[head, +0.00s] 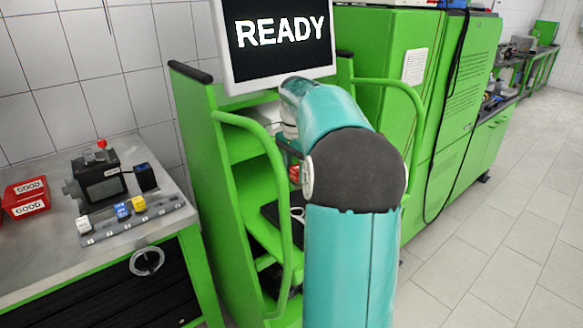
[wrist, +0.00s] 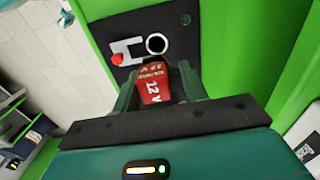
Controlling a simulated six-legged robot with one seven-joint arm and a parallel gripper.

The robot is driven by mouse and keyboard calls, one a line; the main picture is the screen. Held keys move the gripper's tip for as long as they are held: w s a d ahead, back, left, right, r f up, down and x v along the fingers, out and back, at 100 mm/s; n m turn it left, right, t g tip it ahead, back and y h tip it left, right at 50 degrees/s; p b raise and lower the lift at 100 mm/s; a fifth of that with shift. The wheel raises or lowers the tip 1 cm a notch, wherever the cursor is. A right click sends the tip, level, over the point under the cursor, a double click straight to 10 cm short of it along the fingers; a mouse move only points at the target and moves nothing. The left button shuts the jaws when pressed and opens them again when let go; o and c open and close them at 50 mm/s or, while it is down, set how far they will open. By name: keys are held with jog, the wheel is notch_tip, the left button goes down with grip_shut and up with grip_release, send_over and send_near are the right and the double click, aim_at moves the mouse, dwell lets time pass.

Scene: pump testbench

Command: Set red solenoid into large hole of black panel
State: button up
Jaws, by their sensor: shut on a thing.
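The red solenoid (wrist: 153,88), marked "12 V", is held between the fingers of my gripper (wrist: 156,72) in the wrist view. The gripper is shut on it. The black panel (wrist: 185,38) lies beyond, with a round, light-rimmed large hole (wrist: 156,43) just above the solenoid's far end in the picture. A red knob or part (wrist: 117,59) sits on a pale plate left of the hole. The solenoid appears apart from the hole, though the exact gap is hard to tell. In the head view, my arm hides most of the gripper; a small red patch (head: 294,173) shows beside it.
A green cart (head: 190,120) with handrails stands ahead, under a "READY" screen (head: 277,40). A metal workbench (head: 130,225) at left holds red "GOOD" bins (head: 26,198), a black device (head: 98,180) and a rail with several coloured blocks (head: 130,217). Open floor lies at right.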

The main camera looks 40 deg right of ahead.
aim_at(296, 184)
jog(key=shift+s+f, duration=0.1)
jog(key=shift+f, duration=3.8)
jog(key=shift+a+f, duration=0.1)
jog(key=shift+f, duration=1)
jog(key=o, duration=1.3)
jog(key=shift+r, duration=4)
